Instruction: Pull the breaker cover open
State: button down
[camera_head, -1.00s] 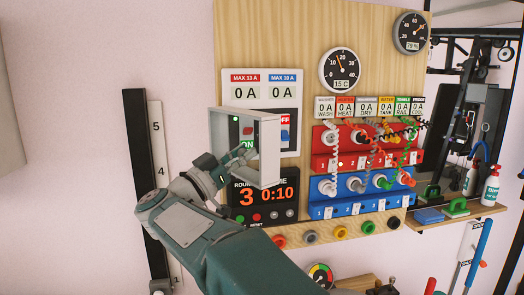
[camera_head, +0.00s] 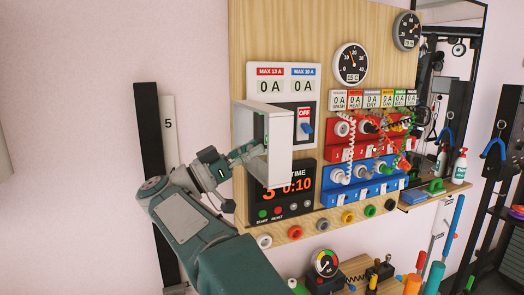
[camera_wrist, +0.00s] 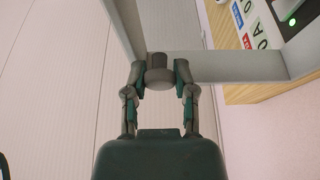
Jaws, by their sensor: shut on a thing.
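The breaker cover (camera_head: 280,135) is a pale grey box-shaped lid in the head view. It stands swung out from the white breaker panel (camera_head: 310,72), at an angle to the board. My gripper (camera_head: 243,152) is at the cover's left side. In the wrist view my gripper (camera_wrist: 160,78) is shut on a round grey knob (camera_wrist: 160,60) on the cover, one finger on each side. The cover's pale frame (camera_wrist: 235,66) extends right from the knob. A blue switch (camera_head: 307,128) under a red OFF label shows right of the cover. The cover hides the panel's left part.
The timer box (camera_head: 296,184) sits just below the cover. Red (camera_head: 352,142) and blue (camera_head: 350,188) socket rows with coiled cables are to the right. A black upright post (camera_head: 152,150) stands left of the board. The wall at far left is bare.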

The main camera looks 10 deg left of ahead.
jog(key=shift+a, duration=0.35)
jog(key=shift+d, duration=0.1)
jog(key=shift+c, duration=2)
grip_release()
jog(key=v, duration=1.2)
jog(key=shift+w+f, duration=0.15)
jog(key=shift+f, duration=0.1)
